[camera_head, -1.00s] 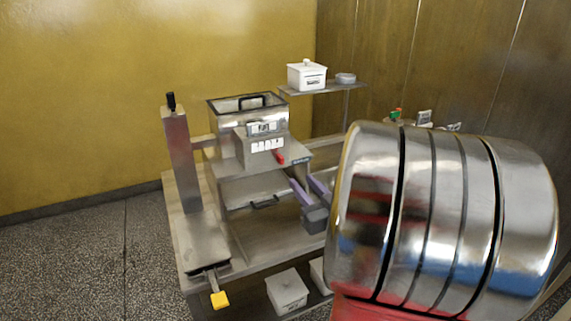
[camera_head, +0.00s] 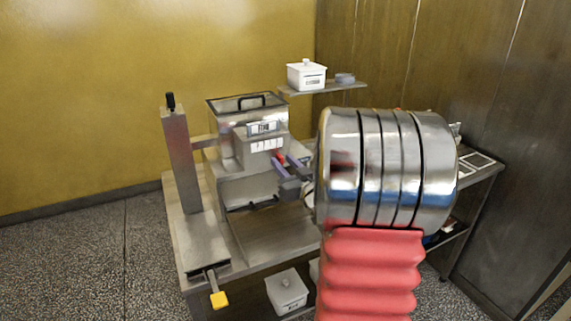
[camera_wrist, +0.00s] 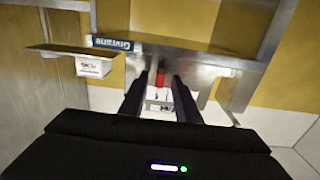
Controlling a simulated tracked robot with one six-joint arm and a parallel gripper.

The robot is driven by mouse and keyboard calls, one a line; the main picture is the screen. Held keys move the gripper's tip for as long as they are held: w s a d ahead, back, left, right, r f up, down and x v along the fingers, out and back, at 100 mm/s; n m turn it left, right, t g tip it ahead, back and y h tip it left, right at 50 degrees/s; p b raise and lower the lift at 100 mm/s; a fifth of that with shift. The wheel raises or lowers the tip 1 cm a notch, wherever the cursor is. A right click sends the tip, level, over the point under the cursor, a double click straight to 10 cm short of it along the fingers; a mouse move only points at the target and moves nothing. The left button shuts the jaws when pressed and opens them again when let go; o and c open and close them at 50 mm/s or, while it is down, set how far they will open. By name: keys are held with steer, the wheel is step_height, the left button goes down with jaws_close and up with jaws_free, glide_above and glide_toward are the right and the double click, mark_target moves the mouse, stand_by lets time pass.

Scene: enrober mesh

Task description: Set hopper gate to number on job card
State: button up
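The metal hopper (camera_head: 230,118) with a black-handled lid stands on the machine. On its front are a small card (camera_head: 263,127) and a white number strip (camera_head: 267,145); I cannot read either, nor tell whether the card is the job card. The red gate lever (camera_head: 279,156) hangs below the strip. My gripper (camera_head: 280,168) is at the lever, partly hidden by my arm. In the wrist view, my open gripper (camera_wrist: 158,80) has its fingers on either side of the red lever (camera_wrist: 160,78); contact is not clear. A white label (camera_wrist: 160,106) shows between the fingers.
A shelf (camera_head: 325,88) with a white lidded box (camera_head: 306,74) stands behind right. A post with a black knob (camera_head: 171,101) and a yellow-tipped handle (camera_head: 219,299) are at left. A white box (camera_head: 287,290) sits below. A side table (camera_head: 484,178) is at right.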

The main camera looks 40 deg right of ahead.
steer(key=shift+c, duration=0.5)
jaws_close()
